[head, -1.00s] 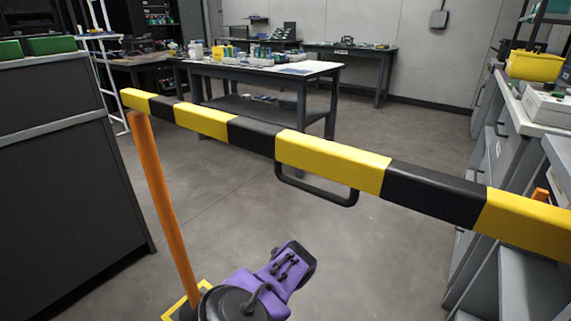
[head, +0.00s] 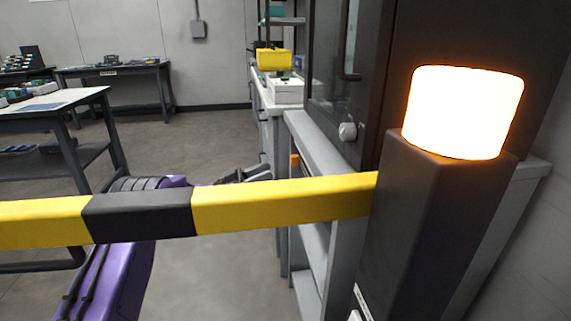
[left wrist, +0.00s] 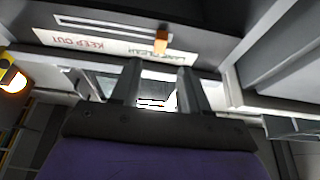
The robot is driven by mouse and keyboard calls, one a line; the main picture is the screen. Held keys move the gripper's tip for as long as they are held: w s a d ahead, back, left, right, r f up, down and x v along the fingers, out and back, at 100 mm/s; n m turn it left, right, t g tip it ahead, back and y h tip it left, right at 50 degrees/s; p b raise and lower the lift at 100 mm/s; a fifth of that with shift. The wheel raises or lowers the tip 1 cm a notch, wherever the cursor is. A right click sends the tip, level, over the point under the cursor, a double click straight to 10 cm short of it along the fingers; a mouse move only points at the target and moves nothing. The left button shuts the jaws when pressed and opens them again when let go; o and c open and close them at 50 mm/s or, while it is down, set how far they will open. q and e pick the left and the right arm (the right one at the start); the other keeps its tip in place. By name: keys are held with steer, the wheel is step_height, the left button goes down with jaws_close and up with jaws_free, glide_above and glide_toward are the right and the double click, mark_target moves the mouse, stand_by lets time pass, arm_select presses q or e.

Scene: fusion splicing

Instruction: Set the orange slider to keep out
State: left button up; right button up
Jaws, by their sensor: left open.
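The orange slider (left wrist: 161,41) is a small block on a grey panel at the top of the left wrist view. It sits by a pale slot, with a label plate below. The plate shows red KEEP OUT lettering (left wrist: 82,43), upside down, to the left of the slider. Dark lettering near the slider is too small to read. My left gripper (left wrist: 158,72) is open, and the slider shows beyond its fingers, apart from them. In the head view my left gripper (head: 256,172) is partly behind the barrier. My right gripper is not in view.
A yellow and black barrier bar (head: 270,205) crosses in front of my left arm to a dark post with a glowing lamp (head: 462,112). A grey bench (head: 318,145) stands behind. A small orange piece (head: 295,160) shows there; I cannot tell what it is.

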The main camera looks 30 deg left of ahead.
mark_target(291, 161)
arm_select(q)
steer(key=x, duration=0.7)
steer(key=shift+w+d, duration=0.15)
steer(key=shift+d, duration=0.2)
steer(key=shift+a, duration=0.1)
jaws_close()
